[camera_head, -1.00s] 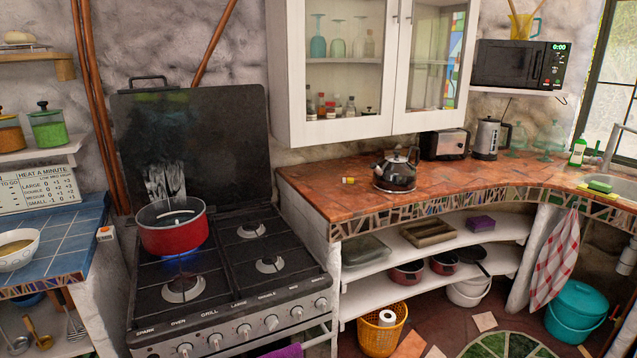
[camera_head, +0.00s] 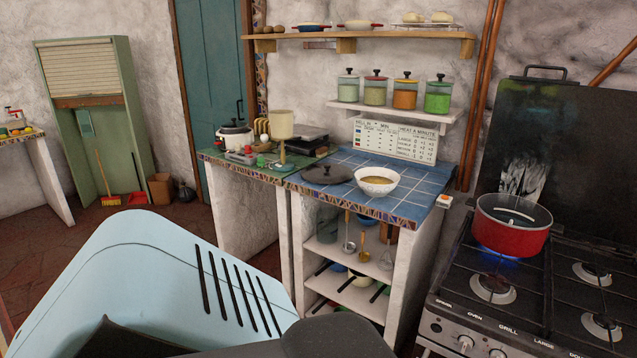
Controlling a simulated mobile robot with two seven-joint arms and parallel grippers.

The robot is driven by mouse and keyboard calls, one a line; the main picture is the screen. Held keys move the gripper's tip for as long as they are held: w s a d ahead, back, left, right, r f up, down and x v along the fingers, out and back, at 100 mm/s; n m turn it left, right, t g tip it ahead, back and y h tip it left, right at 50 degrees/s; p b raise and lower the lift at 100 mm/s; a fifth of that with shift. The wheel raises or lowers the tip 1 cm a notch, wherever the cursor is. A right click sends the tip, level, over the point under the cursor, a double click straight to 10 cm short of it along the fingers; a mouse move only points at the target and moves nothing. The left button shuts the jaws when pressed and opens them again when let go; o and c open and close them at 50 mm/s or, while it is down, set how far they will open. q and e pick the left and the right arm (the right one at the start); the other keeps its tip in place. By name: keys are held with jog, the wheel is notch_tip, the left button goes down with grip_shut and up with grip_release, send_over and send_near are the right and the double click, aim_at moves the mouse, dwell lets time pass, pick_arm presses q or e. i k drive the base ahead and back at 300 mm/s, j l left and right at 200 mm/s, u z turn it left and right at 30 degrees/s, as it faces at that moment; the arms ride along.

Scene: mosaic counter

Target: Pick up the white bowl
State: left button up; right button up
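The white bowl (camera_head: 377,184) sits upright on the blue-tiled counter (camera_head: 410,187), left of the stove. It has a small pattern on its outside and something brownish inside. A dark round lid (camera_head: 327,173) lies on the tiles to the left of the bowl. Neither of my grippers shows in this view. A pale blue part with dark slots, likely my own body, fills the lower left, well apart from the bowl.
A red pot (camera_head: 512,224) stands over a lit blue flame on the stove (camera_head: 470,318). A lamp (camera_head: 283,132) and a cooker (camera_head: 235,135) stand on the green counter to the left. Jars (camera_head: 404,93) line a shelf above. Open floor lies at the left.

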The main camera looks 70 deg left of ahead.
aim_at(376, 182)
jog(key=u, duration=1.8)
